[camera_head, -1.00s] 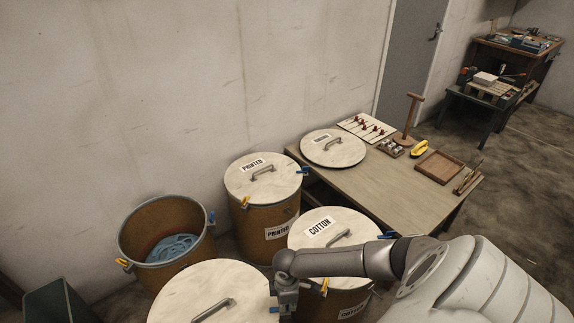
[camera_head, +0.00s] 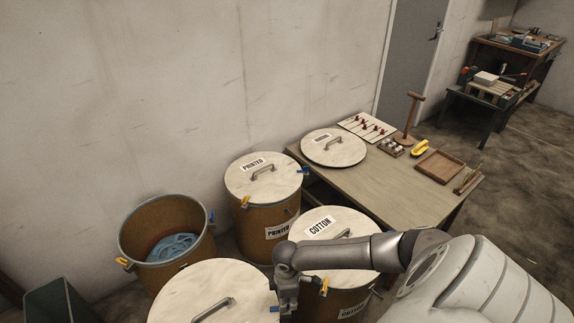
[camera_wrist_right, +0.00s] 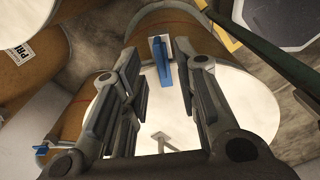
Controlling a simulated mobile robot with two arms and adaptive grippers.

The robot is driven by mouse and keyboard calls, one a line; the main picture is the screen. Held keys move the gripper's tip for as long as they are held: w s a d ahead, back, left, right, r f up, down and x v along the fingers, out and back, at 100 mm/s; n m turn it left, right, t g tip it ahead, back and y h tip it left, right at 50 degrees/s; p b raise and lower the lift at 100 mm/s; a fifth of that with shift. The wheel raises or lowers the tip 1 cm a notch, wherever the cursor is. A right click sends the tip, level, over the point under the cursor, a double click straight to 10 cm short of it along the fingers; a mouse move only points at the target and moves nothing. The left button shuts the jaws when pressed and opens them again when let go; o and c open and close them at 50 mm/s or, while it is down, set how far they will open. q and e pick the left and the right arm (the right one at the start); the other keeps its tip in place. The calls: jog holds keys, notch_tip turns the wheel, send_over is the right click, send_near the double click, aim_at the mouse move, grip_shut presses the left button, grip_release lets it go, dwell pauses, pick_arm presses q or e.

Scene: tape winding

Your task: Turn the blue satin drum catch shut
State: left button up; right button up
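The near drum has a pale round lid (camera_head: 205,285) with a grey handle; its label is not readable here. A blue catch (camera_head: 275,309) shows at its right rim, partly beside my right gripper (camera_head: 287,303). In the right wrist view, the blue catch (camera_wrist_right: 162,62) stands on its pale plate at the drum's side, beyond the white lid (camera_wrist_right: 240,100). My right gripper (camera_wrist_right: 160,72) is open, with one finger on each side of the catch in the picture. Contact cannot be told, and nothing is held. My left gripper is not in view.
The COTTON drum (camera_head: 310,220) stands close right of my gripper, with a yellow catch (camera_head: 324,287). The PRINTED drum (camera_head: 255,178) stands behind. An open drum (camera_head: 135,230) holds blue ribbon. A table (camera_head: 400,195) bears a loose lid (camera_head: 334,150), tray and tools.

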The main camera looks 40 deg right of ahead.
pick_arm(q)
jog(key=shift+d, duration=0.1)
pick_arm(e)
notch_tip(320, 180, up, 9)
jog(key=shift+f, duration=0.1)
dwell(0.6)
